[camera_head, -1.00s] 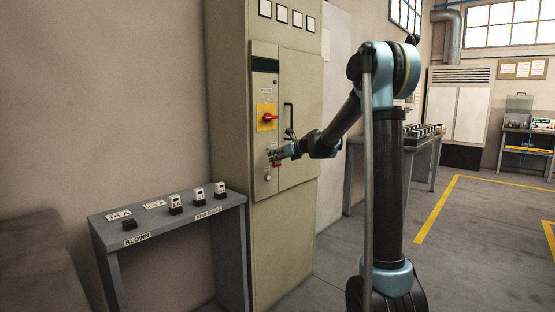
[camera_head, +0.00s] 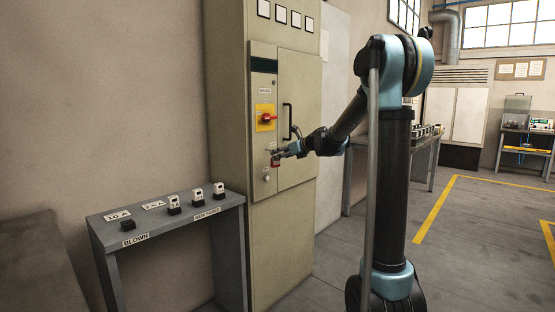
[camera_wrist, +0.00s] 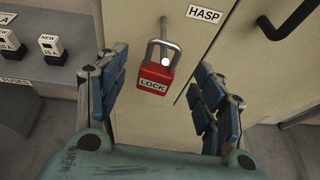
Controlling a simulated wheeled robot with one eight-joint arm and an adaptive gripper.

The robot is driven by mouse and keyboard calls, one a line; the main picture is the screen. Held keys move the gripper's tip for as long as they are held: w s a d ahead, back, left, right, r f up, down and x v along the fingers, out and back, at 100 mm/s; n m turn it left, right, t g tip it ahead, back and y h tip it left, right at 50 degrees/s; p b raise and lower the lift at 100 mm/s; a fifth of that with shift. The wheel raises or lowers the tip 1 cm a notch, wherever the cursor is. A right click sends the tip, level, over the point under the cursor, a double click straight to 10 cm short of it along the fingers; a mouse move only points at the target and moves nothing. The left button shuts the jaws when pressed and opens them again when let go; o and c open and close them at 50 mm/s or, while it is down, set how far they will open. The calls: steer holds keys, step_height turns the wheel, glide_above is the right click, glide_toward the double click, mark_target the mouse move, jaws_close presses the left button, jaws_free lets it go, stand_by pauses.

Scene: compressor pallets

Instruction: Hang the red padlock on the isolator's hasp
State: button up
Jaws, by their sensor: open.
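The red padlock (camera_wrist: 154,78), marked LOCK, has a grey shackle and shows upright in the wrist view. The shackle goes around a pale round peg end (camera_wrist: 166,61) on the cabinet front, beside the HASP label (camera_wrist: 205,14). My gripper (camera_wrist: 161,72) is open, with one finger on each side of the padlock and a visible gap to both. In the head view, my gripper (camera_head: 277,155) is at the cabinet front, below the isolator's red handle (camera_head: 268,118) on its yellow plate. The padlock (camera_head: 275,163) is a small red patch there, partly hidden by the fingers.
A grey bench (camera_head: 225,207) with several fuse blocks stands to the left. Open floor (camera_head: 460,250) lies to the right.

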steer(key=v, duration=0.7)
steer(key=s+d+f+n+g+h, duration=0.1)
steer(key=s+d+f+n, duration=0.2)
steer(key=s, duration=0.4)
steer(key=s+d+f+n+g+h, duration=0.1)
steer(key=s+f+n, duration=0.1)
steer(key=s+n, duration=0.4)
steer(key=s+d+f+n+g+h, duration=0.1)
steer(key=s+d+f+n, duration=0.4)
steer(key=s, duration=0.6)
steer(key=s+d+f+n+g+h, duration=0.2)
steer(key=s+d+f+n+h, duration=0.2)
steer(key=s+f, duration=0.5)
steer(key=s+d+f+n+g+h, duration=0.1)
steer(key=s+d+f+n+h, duration=0.2)
steer(key=s+d+f+n, duration=0.4)
steer(key=s+d+n, duration=0.1)
steer(key=s, duration=0.6)
steer(key=shift+d+f+n+g, duration=0.15)
steer(key=shift+f+n+g, duration=0.15)
steer(key=shift+g, duration=0.1)
steer(key=shift+w, duration=0.1)
steer(key=shift+w+f, duration=0.15)
steer(key=shift+w, duration=0.3)
